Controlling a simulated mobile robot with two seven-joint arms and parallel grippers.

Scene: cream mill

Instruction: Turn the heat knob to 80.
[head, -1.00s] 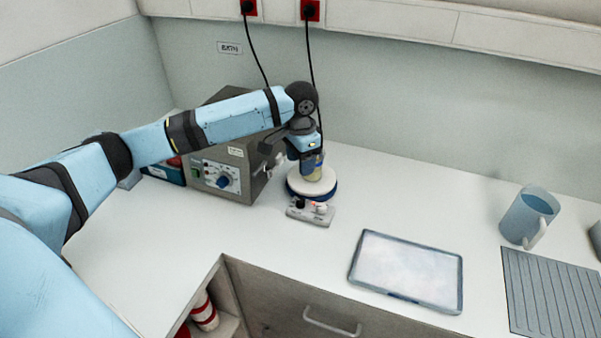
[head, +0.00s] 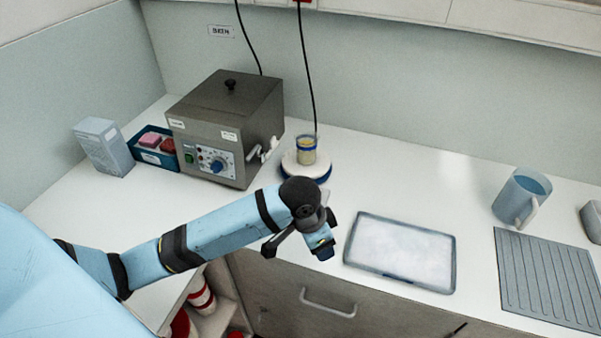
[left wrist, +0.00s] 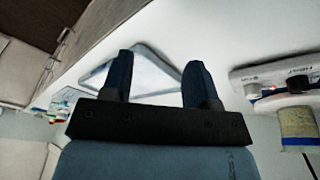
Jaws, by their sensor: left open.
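The stirring hotplate, with a white round top (head: 305,166) and blue rim, stands right of the steel bath. Its front control panel is hidden behind my left arm in the head view. In the left wrist view the panel (left wrist: 262,74) shows at the right edge, with a small red light; its knob settings are unreadable. A beaker with yellowish contents (head: 307,152) stands upright on the plate. My left gripper (head: 322,250) is open and empty in front of the hotplate, near the counter's front edge. Its two fingers (left wrist: 160,82) are apart. My right gripper is not in view.
The steel bath (head: 228,120) with a blue dial (head: 216,167) stands at back left, beside a blue tray (head: 150,158) and a box (head: 103,147).

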